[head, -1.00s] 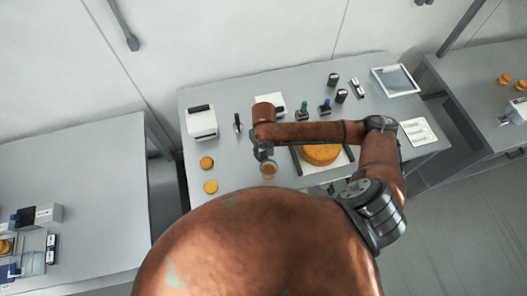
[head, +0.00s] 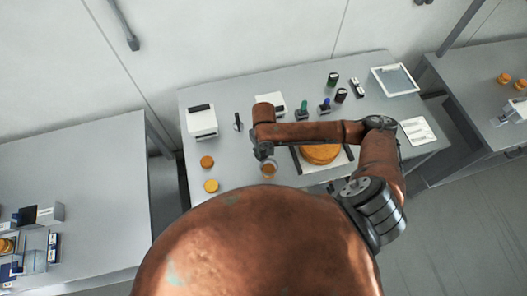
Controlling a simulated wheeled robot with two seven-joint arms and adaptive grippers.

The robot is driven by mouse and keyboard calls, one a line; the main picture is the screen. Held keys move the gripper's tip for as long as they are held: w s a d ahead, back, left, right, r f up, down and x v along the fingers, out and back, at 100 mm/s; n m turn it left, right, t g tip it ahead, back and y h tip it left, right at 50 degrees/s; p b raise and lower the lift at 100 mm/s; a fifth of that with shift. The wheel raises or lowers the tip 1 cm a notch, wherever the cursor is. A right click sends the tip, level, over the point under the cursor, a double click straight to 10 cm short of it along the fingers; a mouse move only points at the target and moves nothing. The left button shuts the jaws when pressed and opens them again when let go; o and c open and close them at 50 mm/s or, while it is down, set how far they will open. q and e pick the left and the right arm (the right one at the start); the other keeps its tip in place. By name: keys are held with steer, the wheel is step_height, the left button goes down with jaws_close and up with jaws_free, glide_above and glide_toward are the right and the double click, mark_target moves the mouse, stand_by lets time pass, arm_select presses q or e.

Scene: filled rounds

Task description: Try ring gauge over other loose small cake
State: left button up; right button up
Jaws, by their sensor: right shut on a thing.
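My right gripper (head: 264,157) points down over the near part of the middle table and is shut on the ring gauge (head: 269,168). The ring gauge is a small, pale, round rim under the fingers. An orange-brown colour shows inside it; I cannot tell whether the ring is around a cake or above one. Two loose small cakes lie to its left: a darker orange one (head: 207,162) and a yellower one (head: 211,186). Both are apart from the gripper. My left gripper is not in view.
A large round cake (head: 321,154) sits on a dark-edged board, partly under my right arm. White box-shaped devices (head: 201,122), stamps (head: 303,110), dark jars (head: 333,79) and a tray (head: 394,80) stand further back. A white sheet (head: 418,131) lies at right.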

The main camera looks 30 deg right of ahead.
mark_target(264, 160)
steer(key=shift+f+b, duration=0.45)
steer(key=shift+f, duration=2.75)
stand_by(1.3)
steer(key=shift+r+p, duration=2.55)
steer(key=shift+p, duration=0.6)
steer(key=shift+r, duration=2.4)
